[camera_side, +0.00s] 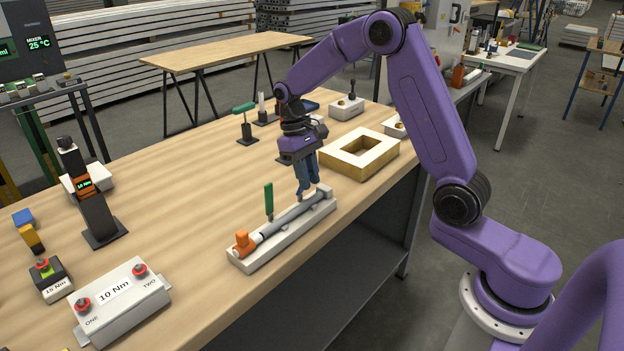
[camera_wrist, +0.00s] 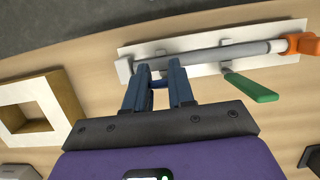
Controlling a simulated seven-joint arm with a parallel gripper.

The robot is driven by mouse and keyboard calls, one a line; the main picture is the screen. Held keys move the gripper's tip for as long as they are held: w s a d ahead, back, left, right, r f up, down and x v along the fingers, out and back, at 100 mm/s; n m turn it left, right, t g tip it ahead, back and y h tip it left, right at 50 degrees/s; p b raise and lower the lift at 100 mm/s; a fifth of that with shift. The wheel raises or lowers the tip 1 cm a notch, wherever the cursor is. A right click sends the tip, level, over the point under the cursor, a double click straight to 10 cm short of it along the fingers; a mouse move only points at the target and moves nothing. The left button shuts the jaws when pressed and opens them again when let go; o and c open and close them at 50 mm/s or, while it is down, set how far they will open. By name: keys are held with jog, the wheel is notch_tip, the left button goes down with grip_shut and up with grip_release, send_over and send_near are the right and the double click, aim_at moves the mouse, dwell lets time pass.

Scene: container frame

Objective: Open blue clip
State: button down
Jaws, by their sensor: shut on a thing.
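A white fixture base (camera_side: 285,240) lies near the table's front edge with a grey tube (camera_side: 290,217) along it; the base also shows in the wrist view (camera_wrist: 200,70). My gripper (camera_side: 304,190) points down at the tube's far end, opposite the orange end piece (camera_side: 244,243). In the wrist view a small blue part, which appears to be the blue clip (camera_wrist: 158,84), sits between my blue fingers (camera_wrist: 158,68). My gripper is shut on it. The fingers hide most of the clip, so its angle is unclear.
A green clip handle (camera_side: 269,200) stands upright beside the tube. A wooden frame with a square hole (camera_side: 347,163) lies behind my gripper to the right. Small holders with tools (camera_side: 247,137) stand farther back.

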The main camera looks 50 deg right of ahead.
jog(key=shift+w+r+g, duration=0.1)
jog(key=shift+w+g, duration=0.5)
jog(key=shift+g, duration=0.55)
jog(key=shift+w+r+g, duration=0.1)
jog(key=shift+w+g, duration=0.5)
jog(key=shift+g, duration=0.55)
jog(key=c, duration=1)
grip_release()
jog(key=shift+o, duration=0.2)
jog(key=shift+w, duration=0.1)
